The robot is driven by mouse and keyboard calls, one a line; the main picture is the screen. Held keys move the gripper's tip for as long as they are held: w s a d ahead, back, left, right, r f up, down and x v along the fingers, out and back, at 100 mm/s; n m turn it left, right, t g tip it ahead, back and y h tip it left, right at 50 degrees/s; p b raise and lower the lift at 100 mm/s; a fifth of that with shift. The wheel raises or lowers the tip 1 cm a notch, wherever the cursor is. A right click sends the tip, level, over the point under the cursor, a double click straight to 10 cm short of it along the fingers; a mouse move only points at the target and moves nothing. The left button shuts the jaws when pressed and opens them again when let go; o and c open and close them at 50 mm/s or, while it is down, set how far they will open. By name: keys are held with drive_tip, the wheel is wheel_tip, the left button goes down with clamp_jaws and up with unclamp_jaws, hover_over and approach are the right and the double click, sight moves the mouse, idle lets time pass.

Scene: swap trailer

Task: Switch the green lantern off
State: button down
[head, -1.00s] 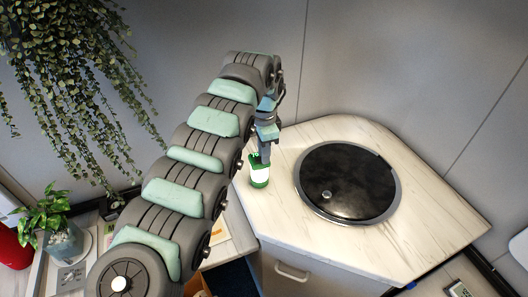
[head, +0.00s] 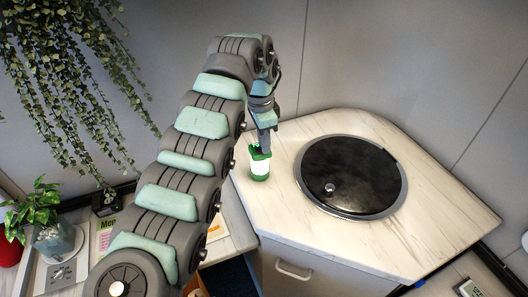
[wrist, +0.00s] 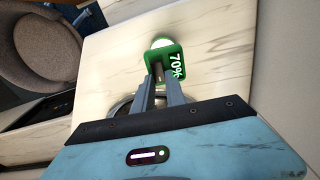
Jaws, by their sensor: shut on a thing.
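The green lantern (head: 259,168) stands upright on the left part of the pale counter (head: 300,240), with a green top and base and a bright white body. My gripper (head: 265,151) reaches down from above to the lantern's top. In the wrist view my gripper (wrist: 158,70) has its fingers close together, shut on a part at the lantern's top. The fingers hide exactly what part they hold.
A round dark lid with a metal rim (head: 352,175) is set in the counter right of the lantern. A potted plant (head: 40,212) and papers stand at the left, and a hanging plant (head: 75,70) is above them. A padded chair (wrist: 40,50) shows in the wrist view.

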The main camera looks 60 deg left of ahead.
drive_tip(key=shift+s+a+f+t+b, duration=0.1)
drive_tip(key=shift+s+f+t+b, duration=0.5)
drive_tip(key=shift+b, duration=2.2)
drive_tip(key=shift+r+t+b, duration=0.4)
drive_tip(key=shift+t+b, duration=0.1)
drive_tip(key=shift+b, duration=0.3)
drive_tip(key=shift+r, duration=0.25)
drive_tip(key=c, duration=1.4)
unclamp_jaws()
drive_tip(key=shift+o, duration=0.2)
drive_tip(key=shift+r, duration=0.1)
